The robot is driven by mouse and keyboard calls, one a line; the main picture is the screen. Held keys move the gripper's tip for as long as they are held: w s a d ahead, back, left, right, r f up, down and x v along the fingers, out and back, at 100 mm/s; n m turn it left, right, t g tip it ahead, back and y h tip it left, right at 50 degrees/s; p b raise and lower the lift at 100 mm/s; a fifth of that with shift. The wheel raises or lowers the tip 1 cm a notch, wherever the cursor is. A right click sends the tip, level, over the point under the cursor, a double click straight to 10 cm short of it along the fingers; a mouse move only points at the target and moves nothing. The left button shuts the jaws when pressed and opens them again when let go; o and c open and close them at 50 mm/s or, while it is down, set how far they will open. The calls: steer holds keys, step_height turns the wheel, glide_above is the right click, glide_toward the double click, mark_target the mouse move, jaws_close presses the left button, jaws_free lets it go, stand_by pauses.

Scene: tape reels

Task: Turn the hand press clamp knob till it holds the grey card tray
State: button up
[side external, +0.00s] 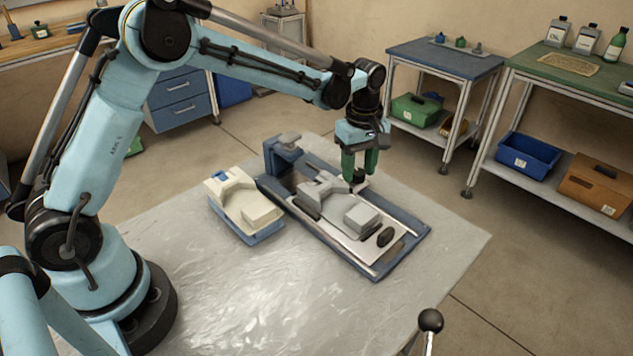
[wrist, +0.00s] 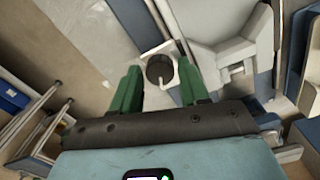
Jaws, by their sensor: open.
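The hand press has a long blue base (side external: 412,230) with pale rails, lying on the table. A light grey tray-like plate (side external: 397,243), apparently the card tray, lies along it with grey blocks on top. A dark round knob (side external: 357,182) is just below my gripper (side external: 360,172) at the base's far side. In the wrist view the knob (wrist: 160,70) sits on a pale square piece, between and beyond the green fingertips of my gripper (wrist: 156,82). The fingers are open, with a gap to the knob on both sides. Whether the clamp touches the tray cannot be told.
A cream device on a blue base (side external: 243,205) stands left of the press. A blue upright block (side external: 284,157) rises at the press's far-left end. The grey table (side external: 240,300) is clear in front. A black ball-topped lever (side external: 430,320) stands at the front.

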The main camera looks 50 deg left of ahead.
steer(key=c, duration=0.8)
steer(key=shift+o, duration=0.2)
steer(key=shift+m, duration=0.4)
steer(key=m, duration=0.4)
steer(key=shift+m, duration=0.3)
steer(key=m, duration=1)
steer(key=shift+m, duration=0.4)
steer(key=m, duration=0.4)
steer(key=shift+m, duration=0.4)
